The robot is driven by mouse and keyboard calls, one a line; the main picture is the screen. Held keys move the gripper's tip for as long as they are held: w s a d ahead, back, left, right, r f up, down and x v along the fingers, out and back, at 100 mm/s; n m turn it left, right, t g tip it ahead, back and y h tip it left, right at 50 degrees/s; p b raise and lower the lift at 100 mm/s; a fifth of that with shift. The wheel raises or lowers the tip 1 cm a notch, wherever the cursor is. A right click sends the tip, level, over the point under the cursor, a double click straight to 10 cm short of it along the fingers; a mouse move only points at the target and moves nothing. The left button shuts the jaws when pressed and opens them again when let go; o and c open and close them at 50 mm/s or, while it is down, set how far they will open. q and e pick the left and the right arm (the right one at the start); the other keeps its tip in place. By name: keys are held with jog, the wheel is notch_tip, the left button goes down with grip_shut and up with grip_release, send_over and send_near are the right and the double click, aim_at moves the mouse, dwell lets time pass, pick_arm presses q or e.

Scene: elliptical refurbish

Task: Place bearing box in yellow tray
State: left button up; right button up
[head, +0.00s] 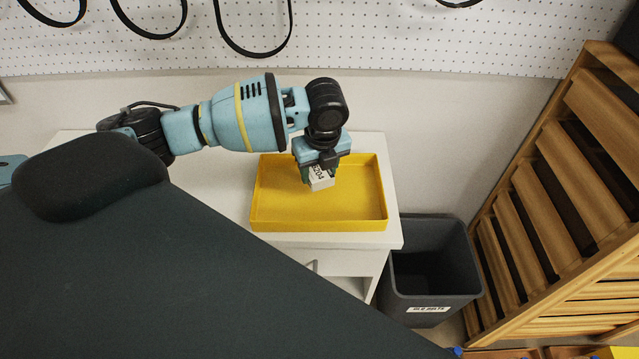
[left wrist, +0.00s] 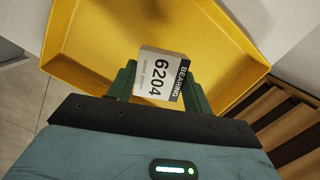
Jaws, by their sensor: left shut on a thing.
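The bearing box (head: 321,179) is small and white, with a label that reads "BEARING 6204" in the left wrist view (left wrist: 160,77). My left gripper (head: 318,176) is shut on it, with a green finger on each side of the box. The gripper points down over the yellow tray (head: 285,224), inside its rim as seen from the head. The tray is shallow and rectangular, and its visible floor is empty; it also fills much of the left wrist view (left wrist: 95,40). I cannot tell whether the box touches the tray floor. My right gripper is not in view.
The tray stands on a white cabinet (head: 393,215). A dark grey bin (head: 435,290) with a label stands to its right on the floor. A wooden slatted rack (head: 560,190) is at the far right. Black belts (head: 252,50) hang on the white pegboard behind.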

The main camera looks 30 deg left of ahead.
aim_at(319, 195)
pick_arm(q)
jog(key=shift+f, duration=2.45)
jog(key=shift+f, duration=0.15)
jog(key=o, duration=1)
jog(key=r, duration=0.4)
jog(key=d+r, duration=0.1)
jog(key=r, duration=0.3)
jog(key=s+r, duration=0.1)
jog(key=r, duration=0.3)
jog(key=shift+d+p, duration=0.25)
jog(key=shift+p, duration=0.1)
